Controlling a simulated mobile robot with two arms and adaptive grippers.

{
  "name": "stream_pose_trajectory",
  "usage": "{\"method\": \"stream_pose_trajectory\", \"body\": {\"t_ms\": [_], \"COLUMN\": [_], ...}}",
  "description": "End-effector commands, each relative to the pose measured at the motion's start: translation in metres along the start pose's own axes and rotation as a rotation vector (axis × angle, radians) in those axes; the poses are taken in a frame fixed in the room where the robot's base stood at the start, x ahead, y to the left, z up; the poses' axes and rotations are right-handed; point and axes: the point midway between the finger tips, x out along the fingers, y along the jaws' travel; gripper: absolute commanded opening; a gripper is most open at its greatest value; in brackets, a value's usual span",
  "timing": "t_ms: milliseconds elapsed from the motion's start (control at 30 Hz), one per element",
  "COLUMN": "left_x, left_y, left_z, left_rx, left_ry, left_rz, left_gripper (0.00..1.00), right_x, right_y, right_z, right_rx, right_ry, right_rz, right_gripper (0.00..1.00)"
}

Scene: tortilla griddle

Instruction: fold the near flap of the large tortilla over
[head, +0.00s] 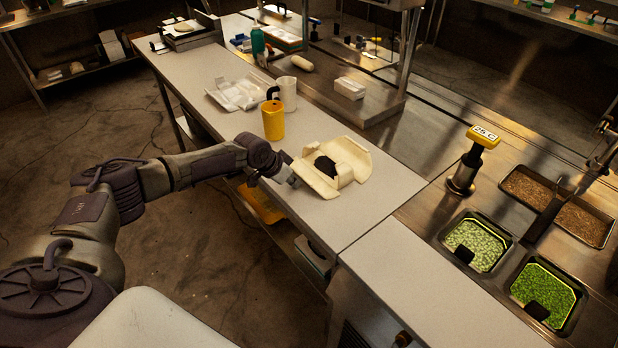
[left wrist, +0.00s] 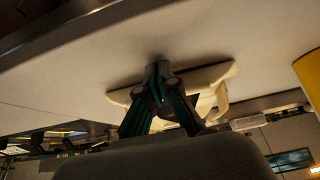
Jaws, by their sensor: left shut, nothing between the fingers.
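The large tortilla (head: 357,157) lies on the light counter in the head view, with its sides partly raised around a dark filling (head: 325,165). Its near flap (head: 313,179) stands partly up on the side towards my left arm. My left gripper (head: 292,182) is shut and empty, right beside that flap; I cannot tell whether they touch. In the left wrist view the shut fingers (left wrist: 158,75) show in front of the pale tortilla (left wrist: 215,77), covering its middle. The filling is hidden there. My right gripper is not in view.
A yellow bottle (head: 273,120) and a white mug (head: 286,93) stand behind the tortilla. A white wrapper (head: 238,94) lies farther back. Trays of green toppings (head: 475,245) sit at right. The counter in front of the tortilla (head: 385,215) is clear.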

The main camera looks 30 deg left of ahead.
Motion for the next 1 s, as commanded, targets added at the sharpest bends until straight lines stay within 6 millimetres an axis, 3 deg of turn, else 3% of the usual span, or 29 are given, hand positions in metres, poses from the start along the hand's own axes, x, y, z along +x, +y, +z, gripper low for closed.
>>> {"method": "stream_pose_trajectory", "body": {"t_ms": [1000], "left_x": [0.003], "left_y": [0.0], "left_z": [-0.018], "left_rx": [0.001], "left_ry": [0.001], "left_rz": [0.0], "left_gripper": [0.0], "right_x": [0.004], "right_y": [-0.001], "right_z": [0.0], "right_rx": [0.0], "right_ry": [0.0], "right_rz": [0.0], "right_gripper": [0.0]}}
